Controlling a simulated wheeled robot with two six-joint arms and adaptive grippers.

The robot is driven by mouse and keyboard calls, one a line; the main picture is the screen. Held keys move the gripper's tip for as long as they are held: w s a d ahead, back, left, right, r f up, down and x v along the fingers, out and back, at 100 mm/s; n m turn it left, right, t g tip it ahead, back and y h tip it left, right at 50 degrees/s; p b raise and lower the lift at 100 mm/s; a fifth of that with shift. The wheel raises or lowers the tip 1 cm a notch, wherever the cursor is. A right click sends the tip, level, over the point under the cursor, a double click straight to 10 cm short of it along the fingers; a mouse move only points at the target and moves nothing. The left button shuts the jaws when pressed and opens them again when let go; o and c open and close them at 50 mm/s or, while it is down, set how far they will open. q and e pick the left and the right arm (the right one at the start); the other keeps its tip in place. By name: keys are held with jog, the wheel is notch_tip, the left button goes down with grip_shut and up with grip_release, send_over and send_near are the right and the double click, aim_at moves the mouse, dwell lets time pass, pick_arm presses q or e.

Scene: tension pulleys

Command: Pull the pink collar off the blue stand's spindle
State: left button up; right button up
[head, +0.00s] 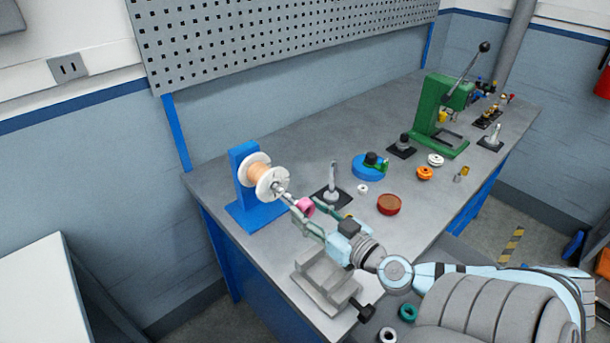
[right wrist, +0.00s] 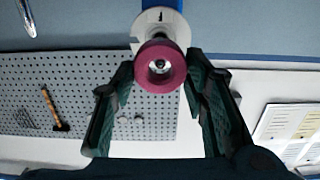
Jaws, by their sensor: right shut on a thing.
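The blue stand (head: 243,165) is at the left of the bench. It carries a spool (head: 262,178) with white flanges on a grey spindle that points toward the front right. The pink collar (head: 304,206) is at the spindle's outer end, and it also shows in the right wrist view (right wrist: 176,72). My right gripper (head: 305,211) is shut on the collar, with its dark green fingers on either side. In the right wrist view a pale metal end shows in the collar's hole. How far the spindle reaches into the collar is hidden. My left gripper is not in view.
A grey vise (head: 322,283) stands at the bench's front edge, under my right wrist. A black-based post (head: 332,187) stands close behind the collar. A red bowl (head: 389,204), a blue round part (head: 368,167) and a green press (head: 437,115) are further right.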

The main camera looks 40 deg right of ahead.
jog(key=shift+s, duration=0.45)
jog(key=shift+s+p, duration=0.3)
jog(key=shift+s, duration=0.4)
jog(key=s+p, duration=0.1)
jog(key=s, duration=0.3)
jog(key=shift+a+r, duration=0.1)
dwell(0.3)
